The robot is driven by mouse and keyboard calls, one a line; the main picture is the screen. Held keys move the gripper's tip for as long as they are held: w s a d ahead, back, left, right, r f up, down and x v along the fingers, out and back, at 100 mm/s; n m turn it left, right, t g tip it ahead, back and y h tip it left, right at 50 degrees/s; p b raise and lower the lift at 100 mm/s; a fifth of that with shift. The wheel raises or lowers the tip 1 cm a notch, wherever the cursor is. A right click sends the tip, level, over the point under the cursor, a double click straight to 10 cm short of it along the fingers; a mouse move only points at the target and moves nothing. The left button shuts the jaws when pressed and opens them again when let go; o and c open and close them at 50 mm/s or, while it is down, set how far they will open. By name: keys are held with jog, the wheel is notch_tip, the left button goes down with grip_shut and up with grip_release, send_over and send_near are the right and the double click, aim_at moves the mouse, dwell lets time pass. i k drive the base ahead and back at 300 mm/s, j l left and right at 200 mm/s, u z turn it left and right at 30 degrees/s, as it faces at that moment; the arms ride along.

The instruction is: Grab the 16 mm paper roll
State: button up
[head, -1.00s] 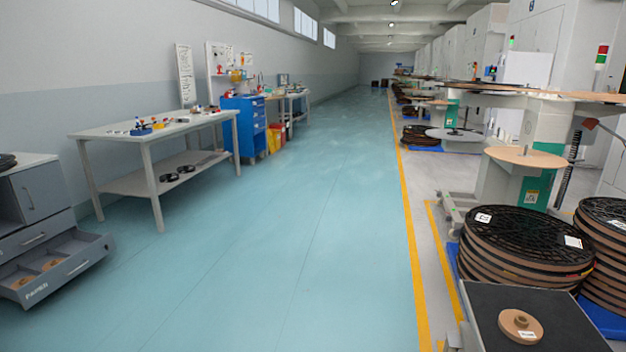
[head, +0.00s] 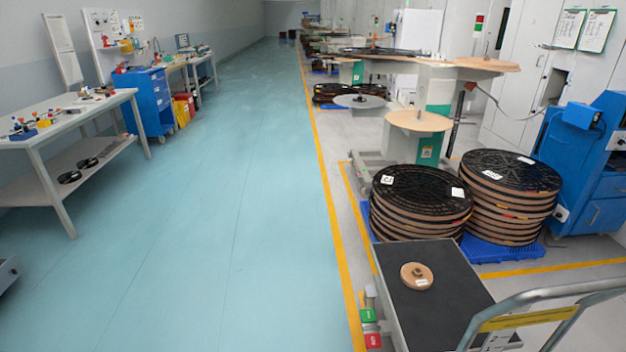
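A small tan paper roll (head: 416,276) with a dark centre and a white label lies flat on the black top of a cart (head: 440,310) at the lower right. The label is too small to read, so I cannot tell its width. My gripper is not in view. Tan rolls seen earlier in a grey drawer at the left are out of view now.
A grey cart handle (head: 545,295) rises at the lower right. Stacks of large black-topped reels (head: 420,190) stand on blue pallets behind the cart. A white workbench (head: 75,117) stands at the left. The blue-green aisle floor (head: 220,230) is clear.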

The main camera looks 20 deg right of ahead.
aim_at(416, 276)
jog(key=i+j+z, duration=0.2)
jog(key=i, duration=0.5)
jog(key=i+j+z, duration=0.2)
jog(key=i+j, duration=0.35)
jog(key=i+j+z, duration=0.2)
jog(key=i+j, duration=0.3)
jog(key=i, duration=0.25)
